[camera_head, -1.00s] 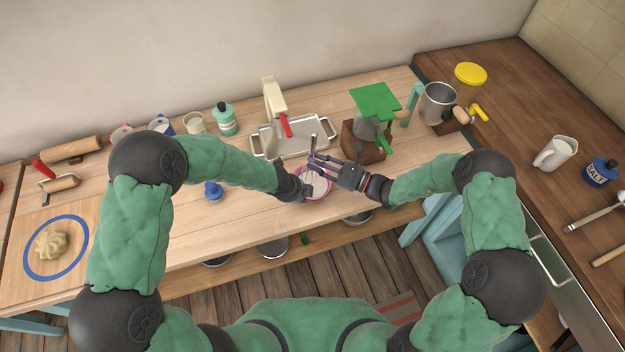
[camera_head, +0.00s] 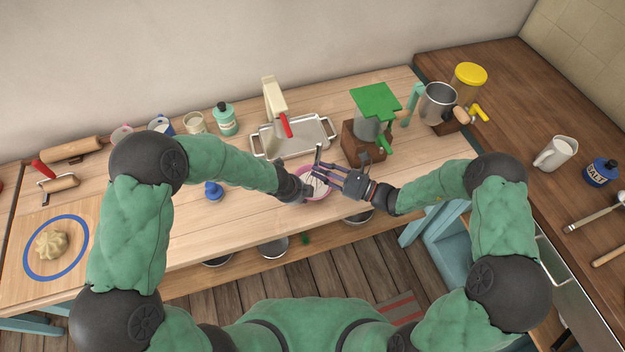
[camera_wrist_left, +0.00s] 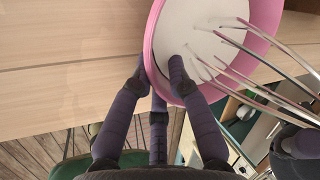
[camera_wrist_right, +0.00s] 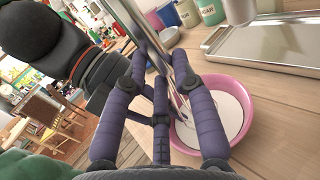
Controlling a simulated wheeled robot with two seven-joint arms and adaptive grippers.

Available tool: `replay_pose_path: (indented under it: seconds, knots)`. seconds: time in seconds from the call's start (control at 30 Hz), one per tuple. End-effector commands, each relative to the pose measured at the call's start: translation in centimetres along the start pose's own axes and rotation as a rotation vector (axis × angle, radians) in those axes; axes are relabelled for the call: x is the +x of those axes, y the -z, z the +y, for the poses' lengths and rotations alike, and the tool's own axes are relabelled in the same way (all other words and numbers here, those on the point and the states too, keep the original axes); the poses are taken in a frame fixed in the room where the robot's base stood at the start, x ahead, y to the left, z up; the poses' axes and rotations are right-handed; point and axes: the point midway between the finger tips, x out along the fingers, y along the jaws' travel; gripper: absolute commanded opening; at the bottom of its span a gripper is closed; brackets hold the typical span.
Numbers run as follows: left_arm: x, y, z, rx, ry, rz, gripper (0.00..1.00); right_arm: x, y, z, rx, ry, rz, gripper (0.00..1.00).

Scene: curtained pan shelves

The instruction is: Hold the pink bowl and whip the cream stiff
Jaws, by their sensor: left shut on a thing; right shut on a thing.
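The pink bowl (camera_head: 324,194) stands near the front edge of the wooden table with white cream (camera_wrist_left: 200,38) in it. My left gripper (camera_wrist_left: 160,80) is shut on the bowl's rim, with one finger inside and others outside. My right gripper (camera_wrist_right: 163,62) is shut on the metal handle of a whisk (camera_wrist_right: 140,28); in the head view this gripper (camera_head: 325,172) is above the bowl's right side. The whisk's wires (camera_wrist_left: 250,62) reach down into the cream. My fingers hide part of the bowl in the head view.
A metal tray (camera_head: 262,142) lies just behind the bowl. A green-topped grinder (camera_head: 375,103) on a wooden block stands to the right. A blue-capped piece (camera_head: 213,191) is to the left.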

Motion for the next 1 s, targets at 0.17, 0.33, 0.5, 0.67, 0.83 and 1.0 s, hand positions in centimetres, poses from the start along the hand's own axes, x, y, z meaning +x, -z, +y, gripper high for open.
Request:
replay_pose_path:
  seconds: [0.17,0.33,0.5,0.67,0.83,1.0]
  knots:
    - [0.1,0.0,0.2,-0.001,-0.005,0.0,0.0,0.1,0.0,-1.4,-0.004,0.0,-0.001,0.0]
    - [0.1,0.1,0.2,-0.001,-0.006,0.001,0.0,1.2,0.0,-2.4,-0.005,0.001,-0.001,0.0]
    - [0.1,0.1,0.3,0.0,-0.006,0.001,0.0,2.6,0.1,-2.1,-0.005,0.001,-0.001,0.0]
    - [0.1,0.2,0.3,0.001,-0.006,0.002,0.0,3.3,0.1,-1.4,-0.005,0.002,-0.001,0.0]
    - [0.1,0.2,0.2,0.002,-0.005,0.003,0.0,3.5,0.1,0.1,-0.003,0.001,-0.001,0.0]
    - [0.1,0.2,0.2,0.002,-0.004,0.002,0.0,2.4,0.1,1.2,-0.002,0.002,-0.001,0.0]
